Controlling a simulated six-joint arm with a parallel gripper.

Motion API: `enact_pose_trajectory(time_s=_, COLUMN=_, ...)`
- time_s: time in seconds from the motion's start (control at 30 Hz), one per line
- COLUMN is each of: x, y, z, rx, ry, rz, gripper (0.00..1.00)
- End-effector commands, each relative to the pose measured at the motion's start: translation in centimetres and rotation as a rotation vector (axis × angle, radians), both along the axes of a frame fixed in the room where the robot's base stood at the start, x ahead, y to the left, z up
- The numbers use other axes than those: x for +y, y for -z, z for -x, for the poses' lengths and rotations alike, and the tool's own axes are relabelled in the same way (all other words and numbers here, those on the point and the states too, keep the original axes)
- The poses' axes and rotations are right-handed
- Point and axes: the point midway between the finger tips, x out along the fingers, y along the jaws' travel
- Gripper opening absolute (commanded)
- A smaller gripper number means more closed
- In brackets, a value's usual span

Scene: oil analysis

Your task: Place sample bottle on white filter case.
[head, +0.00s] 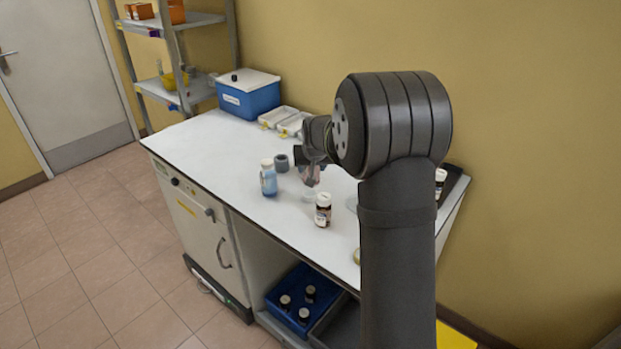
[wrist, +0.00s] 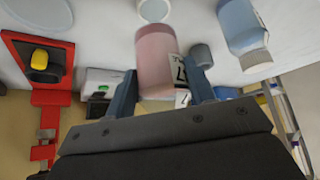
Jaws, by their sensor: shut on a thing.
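My gripper (wrist: 162,95) is shut on a pinkish sample bottle (wrist: 160,52) with a black-and-white label, held between its two fingers. In the head view the gripper (head: 311,168) and the bottle (head: 312,178) are above the white bench, partly hidden by my arm. A small whitish round piece (head: 309,196) lies on the bench just below the held bottle; it also shows in the wrist view (wrist: 153,10). Two white trays (head: 278,117) lie at the back of the bench. I cannot tell which white thing is the filter case.
A blue bottle (head: 268,180) and a grey cylinder (head: 281,163) stand left of the gripper. A brown bottle (head: 323,211) stands in front. A blue box (head: 248,98) is at the back left. The bench's left part is clear.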

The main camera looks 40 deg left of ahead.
Motion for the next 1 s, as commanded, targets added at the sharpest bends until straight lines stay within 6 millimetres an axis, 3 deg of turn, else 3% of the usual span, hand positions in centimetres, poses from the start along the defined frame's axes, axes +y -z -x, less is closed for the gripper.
enact_pose_trajectory(time_s=0.17, x=0.5, y=0.8, z=0.1, rx=0.0, ry=0.001, rz=-0.001, gripper=0.22)
enact_pose_trajectory(time_s=0.4, x=0.5, y=4.1, z=0.1, rx=0.0, ry=0.001, rz=0.0, gripper=0.22)
enact_pose_trajectory(time_s=0.77, x=0.5, y=4.5, z=0.1, rx=0.0, ry=0.001, rz=-0.001, gripper=0.22)
enact_pose_trajectory(time_s=0.8, x=0.5, y=4.6, z=0.1, rx=0.0, ry=0.001, rz=-0.001, gripper=0.52)
enact_pose_trajectory(time_s=0.9, x=0.5, y=4.6, z=0.1, rx=0.0, ry=0.001, rz=-0.001, gripper=0.71)
enact_pose_trajectory(time_s=1.0, x=0.5, y=4.5, z=0.1, rx=0.0, ry=0.001, rz=-0.001, gripper=0.71)
